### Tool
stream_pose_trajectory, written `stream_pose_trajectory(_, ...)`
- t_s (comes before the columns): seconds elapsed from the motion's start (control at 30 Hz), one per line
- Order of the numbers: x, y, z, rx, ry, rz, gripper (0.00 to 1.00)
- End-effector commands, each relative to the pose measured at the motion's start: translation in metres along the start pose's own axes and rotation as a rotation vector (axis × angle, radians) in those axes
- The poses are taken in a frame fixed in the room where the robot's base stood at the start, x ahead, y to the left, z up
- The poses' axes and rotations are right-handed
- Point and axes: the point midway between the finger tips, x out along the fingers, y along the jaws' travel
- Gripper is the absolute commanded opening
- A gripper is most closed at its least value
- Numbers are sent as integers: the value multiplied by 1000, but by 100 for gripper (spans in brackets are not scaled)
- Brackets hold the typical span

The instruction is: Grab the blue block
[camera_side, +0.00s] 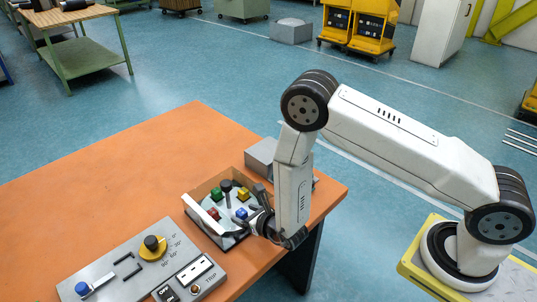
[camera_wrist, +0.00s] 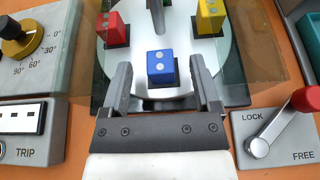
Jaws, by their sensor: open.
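The blue block (camera_wrist: 161,67) has pale dots on it and sits on a round pale plate (camera_wrist: 188,47) in the wrist view. It also shows in the side view (camera_side: 241,213), just left of my gripper. My gripper (camera_wrist: 162,78) is open, with one finger on each side of the blue block in the picture. A gap shows between each finger and the block. I cannot tell how far the fingertips are above the plate. In the side view my gripper (camera_side: 258,218) is low at the right side of the mechanism box.
A red block (camera_wrist: 117,30), a yellow block (camera_wrist: 209,20) and a green block (camera_side: 216,193) share the plate around a dark central post (camera_side: 226,190). A lever with a red knob (camera_wrist: 305,99) stands at right. A dial panel (camera_side: 137,264) lies on the orange table (camera_side: 110,180).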

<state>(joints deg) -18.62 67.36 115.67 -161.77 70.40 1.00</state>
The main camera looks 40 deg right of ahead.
Motion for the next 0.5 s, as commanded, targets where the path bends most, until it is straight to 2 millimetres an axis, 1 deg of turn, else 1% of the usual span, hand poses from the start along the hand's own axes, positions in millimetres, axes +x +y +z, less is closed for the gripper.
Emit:
stream_pose_trajectory(0.1,12,0,0,2,0,-1,79)
stream_pose_trajectory(0.2,19,-1,0,2,1,-2,79)
stream_pose_trajectory(0.5,23,0,0,1,1,-1,79)
